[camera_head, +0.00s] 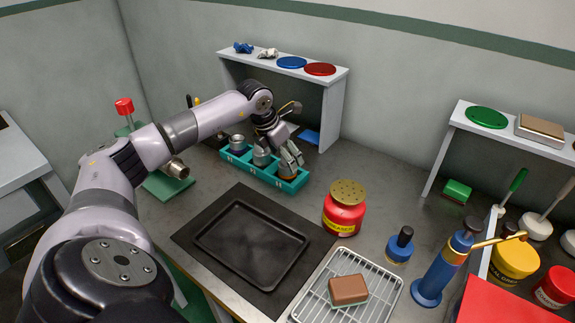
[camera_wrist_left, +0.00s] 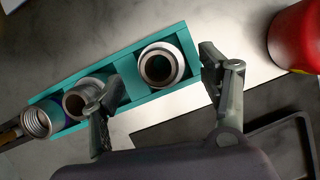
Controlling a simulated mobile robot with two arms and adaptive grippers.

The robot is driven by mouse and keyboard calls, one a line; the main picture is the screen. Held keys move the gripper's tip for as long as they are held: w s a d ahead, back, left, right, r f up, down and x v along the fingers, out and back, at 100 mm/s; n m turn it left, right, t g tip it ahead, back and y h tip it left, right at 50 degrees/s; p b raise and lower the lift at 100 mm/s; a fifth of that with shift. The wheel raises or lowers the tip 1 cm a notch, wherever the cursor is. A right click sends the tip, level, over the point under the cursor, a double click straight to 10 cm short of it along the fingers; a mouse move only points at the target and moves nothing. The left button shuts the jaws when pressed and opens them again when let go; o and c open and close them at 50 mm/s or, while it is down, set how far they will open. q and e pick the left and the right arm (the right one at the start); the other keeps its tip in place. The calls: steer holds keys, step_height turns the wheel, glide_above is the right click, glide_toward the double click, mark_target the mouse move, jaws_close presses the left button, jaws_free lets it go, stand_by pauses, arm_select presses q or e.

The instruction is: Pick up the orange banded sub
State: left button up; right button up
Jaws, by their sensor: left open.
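The orange banded sub (camera_head: 287,172) stands upright in the right end compartment of a teal rack (camera_head: 238,171). It is a short grey metal cylinder with an orange band low on it. My left gripper (camera_head: 289,156) is just above it and partly covers it. In the left wrist view the sub at that end (camera_wrist_left: 161,66) shows its round open top; its band cannot be made out there. The fingers of my left gripper (camera_wrist_left: 162,88) are open and apart, one to each side below the sub. No contact is visible. My right gripper is not in view.
Other metal subs stand in the rack, including one in the middle (camera_head: 261,156) and one at the left (camera_head: 237,144). A red jar (camera_head: 344,216) stands right of the rack. A black tray (camera_head: 249,244) lies in front. A shelf (camera_head: 336,110) stands behind.

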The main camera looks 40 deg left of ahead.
arm_select(q)
steer(key=x, duration=0.3)
steer(key=shift+w+f+p, duration=0.1)
steer(key=shift+f+p, duration=0.2)
steer(key=shift+r, duration=0.1)
steer(key=c, duration=1.5)
